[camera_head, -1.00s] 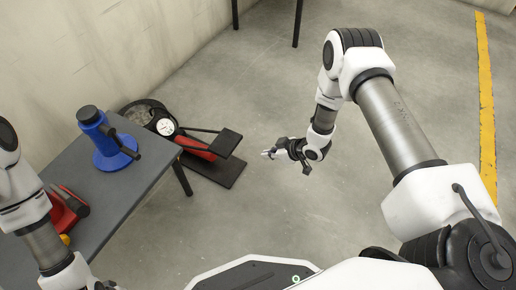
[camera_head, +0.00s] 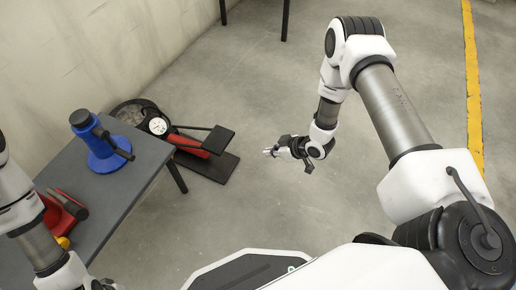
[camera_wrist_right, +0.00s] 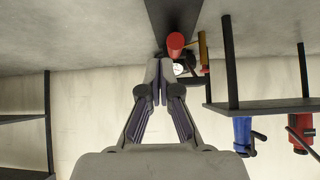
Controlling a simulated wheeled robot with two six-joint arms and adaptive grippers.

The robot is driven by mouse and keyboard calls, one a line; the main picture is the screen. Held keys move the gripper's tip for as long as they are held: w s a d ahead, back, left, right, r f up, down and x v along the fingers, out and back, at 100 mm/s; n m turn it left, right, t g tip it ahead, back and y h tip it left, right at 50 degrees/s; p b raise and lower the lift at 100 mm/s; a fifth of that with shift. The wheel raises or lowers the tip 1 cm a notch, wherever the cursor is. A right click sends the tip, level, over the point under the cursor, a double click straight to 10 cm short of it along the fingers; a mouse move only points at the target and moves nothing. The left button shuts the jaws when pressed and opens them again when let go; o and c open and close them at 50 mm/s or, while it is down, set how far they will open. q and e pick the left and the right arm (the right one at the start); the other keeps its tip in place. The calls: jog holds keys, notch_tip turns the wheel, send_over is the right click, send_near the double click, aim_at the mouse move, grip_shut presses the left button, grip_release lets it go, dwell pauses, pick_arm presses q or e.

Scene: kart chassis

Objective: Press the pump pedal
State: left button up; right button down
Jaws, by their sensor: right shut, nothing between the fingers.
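The foot pump stands on the floor beside the table, with a red cylinder (camera_head: 190,146), a round white gauge (camera_head: 158,126) and a flat black pedal (camera_head: 219,138) raised at its right end above a black base plate (camera_head: 212,167). My right gripper (camera_head: 268,152) is shut and empty, to the right of the pedal and apart from it. In the right wrist view, the shut fingers (camera_wrist_right: 158,78) point towards the pump, whose red cylinder (camera_wrist_right: 175,43) and gauge (camera_wrist_right: 179,69) show just past the tips. My left arm shows at the lower left; its fingers are out of frame.
A grey table (camera_head: 128,190) stands left of the pump, its leg close to the base plate. It bears a blue tool (camera_head: 101,147) and a red tool (camera_head: 62,212). A black ring-shaped thing (camera_head: 130,111) lies behind the gauge. Floor around my right gripper is clear.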

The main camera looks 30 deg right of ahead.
jog(key=a+r+p, duration=0.5)
jog(key=a+r, duration=0.5)
jog(key=r, duration=0.4)
jog(key=b, duration=0.6)
send_over(217, 153)
jog(key=s+d, duration=0.2)
notch_tip(217, 153, down, 8)
notch_tip(217, 153, down, 3)
jog(key=shift+a+f+n+b, duration=0.15)
jog(key=shift+n+b, duration=0.25)
jog(key=shift+b, duration=0.35)
jog(key=shift+f, duration=0.3)
